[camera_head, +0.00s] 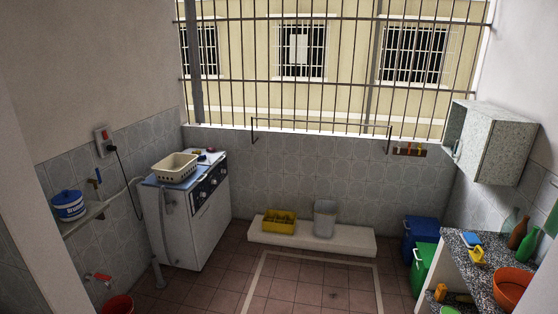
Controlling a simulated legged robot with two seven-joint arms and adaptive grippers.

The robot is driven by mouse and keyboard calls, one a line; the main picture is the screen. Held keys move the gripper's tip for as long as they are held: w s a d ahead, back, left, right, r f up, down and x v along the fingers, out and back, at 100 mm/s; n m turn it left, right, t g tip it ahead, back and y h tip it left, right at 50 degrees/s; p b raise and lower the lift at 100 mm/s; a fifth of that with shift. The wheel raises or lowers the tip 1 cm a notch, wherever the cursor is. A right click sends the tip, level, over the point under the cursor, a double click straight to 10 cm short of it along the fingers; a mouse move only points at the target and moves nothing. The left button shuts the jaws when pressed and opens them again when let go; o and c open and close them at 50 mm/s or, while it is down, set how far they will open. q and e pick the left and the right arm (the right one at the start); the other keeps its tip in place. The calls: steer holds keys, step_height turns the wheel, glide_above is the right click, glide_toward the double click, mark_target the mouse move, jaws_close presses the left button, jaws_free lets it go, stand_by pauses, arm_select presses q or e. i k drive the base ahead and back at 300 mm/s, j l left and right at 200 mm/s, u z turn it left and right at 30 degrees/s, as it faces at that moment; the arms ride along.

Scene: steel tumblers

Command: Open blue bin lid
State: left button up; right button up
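A blue bin (421,233) stands on the floor at the right, near the back right corner. Its top looks covered by a blue lid (424,224), and it appears closed. A green bin (423,266) stands right in front of it and hides part of its lower front. Neither of my grippers is in view.
A counter (468,240) with bottles and an orange bowl (512,286) stands right of the bins. A low white ledge (345,243) holds a yellow crate (279,223) and a grey bin (325,218). A washing machine (185,225) is at left. The central tiled floor (310,285) is clear.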

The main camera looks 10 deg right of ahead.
mark_target(420, 226)
steer(key=i+z, duration=0.2)
steer(key=i, duration=0.35)
steer(key=i+z, duration=0.15)
steer(key=i, duration=0.4)
steer(key=i+j+z, duration=0.2)
steer(key=i, duration=0.3)
steer(key=i+j+z, duration=0.15)
steer(key=i, duration=0.4)
